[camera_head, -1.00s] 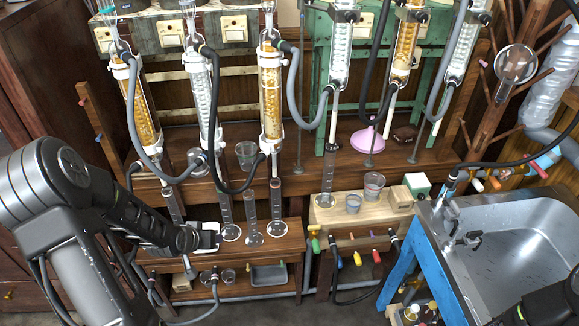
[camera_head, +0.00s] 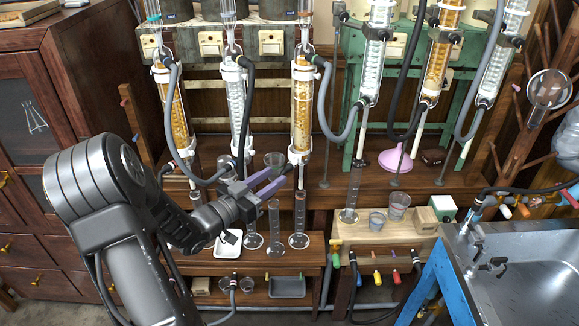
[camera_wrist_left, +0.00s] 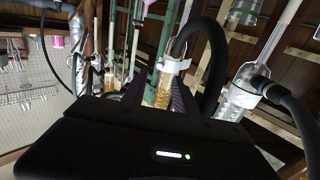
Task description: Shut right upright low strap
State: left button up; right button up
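The right upright of the left-hand group is a glass column with amber filling (camera_head: 302,105). In the left wrist view a white strap (camera_wrist_left: 172,65) shows on an amber column, beside a black hose. I cannot tell whether the strap is shut. My left gripper (camera_head: 286,176) is just left of and below the strap, pointing right. In the left wrist view its fingers (camera_wrist_left: 158,98) stand apart, with the amber column beyond the gap. Nothing shows held. My right gripper is out of view.
A clear-filled column (camera_head: 237,110) with a black hose stands close left of the amber one. Glass cylinders (camera_head: 300,225) stand on the wooden bench below the gripper. A grey hose (camera_head: 335,125) loops to the right. The steel sink (camera_head: 520,270) is far right.

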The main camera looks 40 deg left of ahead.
aim_at(294, 163)
pick_arm(q)
jog(key=w, duration=0.7)
jog(key=shift+d+p, duration=0.35)
jog(key=shift+p, duration=0.05)
jog(key=shift+c, duration=0.2)
grip_shut()
